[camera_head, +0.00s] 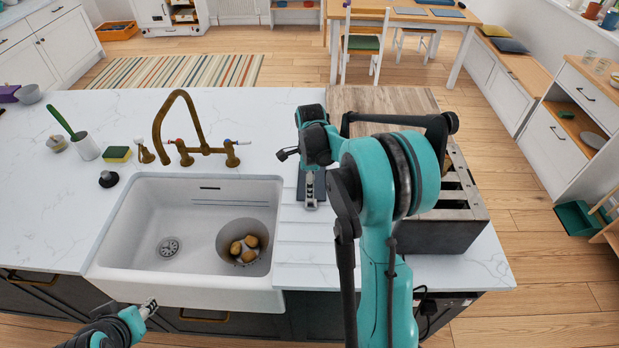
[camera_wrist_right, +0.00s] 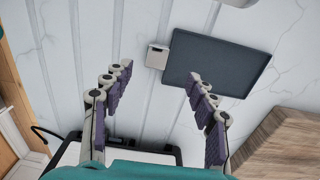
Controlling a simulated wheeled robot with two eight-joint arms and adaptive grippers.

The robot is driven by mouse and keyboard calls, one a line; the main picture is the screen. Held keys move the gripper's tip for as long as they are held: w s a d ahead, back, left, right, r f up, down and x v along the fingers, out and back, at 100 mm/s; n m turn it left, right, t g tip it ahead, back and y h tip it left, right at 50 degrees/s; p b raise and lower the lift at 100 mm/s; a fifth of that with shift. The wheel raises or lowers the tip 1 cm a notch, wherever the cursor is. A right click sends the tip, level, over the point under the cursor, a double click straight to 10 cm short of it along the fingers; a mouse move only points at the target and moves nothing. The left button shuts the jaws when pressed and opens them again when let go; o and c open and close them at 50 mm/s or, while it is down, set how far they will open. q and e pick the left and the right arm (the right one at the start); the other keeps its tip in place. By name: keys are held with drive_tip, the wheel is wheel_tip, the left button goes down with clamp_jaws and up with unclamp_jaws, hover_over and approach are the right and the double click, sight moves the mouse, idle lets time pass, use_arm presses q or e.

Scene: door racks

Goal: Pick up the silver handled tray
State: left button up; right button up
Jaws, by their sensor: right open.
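The tray is a dark grey flat rectangle (camera_wrist_right: 220,64) with a small silver handle piece (camera_wrist_right: 157,56) at its left end. It lies on the white counter in the right wrist view. In the head view, part of it (camera_head: 321,186) shows under my right arm, mostly hidden. My right gripper (camera_wrist_right: 160,80) is open and empty, above the counter. Its fingertips flank the silver handle piece in the picture, with no contact visible. My left gripper (camera_head: 148,308) is low in front of the sink, away from the tray; its jaws are too small to judge.
A white sink (camera_head: 190,285) with a bowl of brown items (camera_head: 228,240) is left of the tray. A brass tap (camera_head: 162,125) stands behind it. A wooden board (camera_wrist_right: 275,140) lies near the tray.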

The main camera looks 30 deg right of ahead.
sight(311, 203)
drive_tip(key=f+b, duration=0.2)
drive_tip(key=f, duration=0.5)
drive_tip(key=shift+s+f, duration=0.15)
drive_tip(key=shift+s, duration=0.05)
clamp_jaws()
